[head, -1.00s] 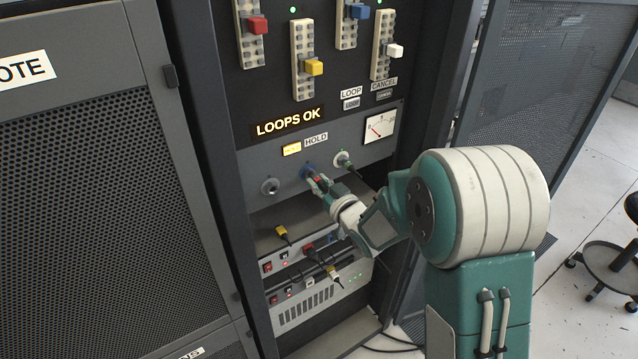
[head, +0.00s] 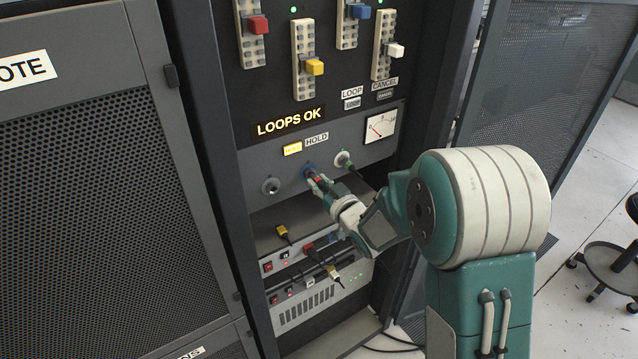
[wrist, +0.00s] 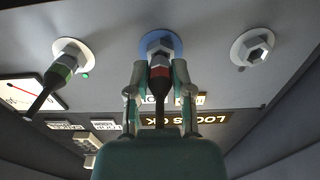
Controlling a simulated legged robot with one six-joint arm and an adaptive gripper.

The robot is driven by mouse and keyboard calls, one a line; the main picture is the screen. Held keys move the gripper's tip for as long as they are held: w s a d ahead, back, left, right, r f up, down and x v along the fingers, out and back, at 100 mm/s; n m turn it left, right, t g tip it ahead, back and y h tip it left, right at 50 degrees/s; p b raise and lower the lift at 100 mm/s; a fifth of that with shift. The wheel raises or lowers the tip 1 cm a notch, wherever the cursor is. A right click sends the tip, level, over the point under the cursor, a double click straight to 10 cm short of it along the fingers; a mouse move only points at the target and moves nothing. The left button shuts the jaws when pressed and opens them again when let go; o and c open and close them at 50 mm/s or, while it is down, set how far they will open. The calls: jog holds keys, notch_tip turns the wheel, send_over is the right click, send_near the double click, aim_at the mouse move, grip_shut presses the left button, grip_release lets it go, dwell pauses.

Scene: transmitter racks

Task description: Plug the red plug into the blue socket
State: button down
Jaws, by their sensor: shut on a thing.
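The blue socket (head: 307,169) is the middle one of a row of three on the rack's grey panel. It also shows in the wrist view (wrist: 175,43) as a blue ring around a metal fitting. The red plug (wrist: 160,82) is between the fingers of my gripper (wrist: 160,92), its front end at the metal fitting and in line with it. Whether it is fully seated cannot be told. In the head view my gripper (head: 318,181) is at the blue socket and hides most of the plug.
A green-ringed plug (wrist: 66,68) sits in the socket on one side, with a dark cable. An empty grey socket (head: 270,186) is on the other side. Sliders and a lit "LOOPS OK" sign (head: 290,122) are above.

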jog(key=shift+w+a, duration=0.3)
jog(key=shift+w, duration=0.05)
dwell(0.5)
jog(key=shift+c, duration=2.2)
grip_release()
jog(key=v, duration=1.2)
jog(key=shift+w+f, duration=0.1)
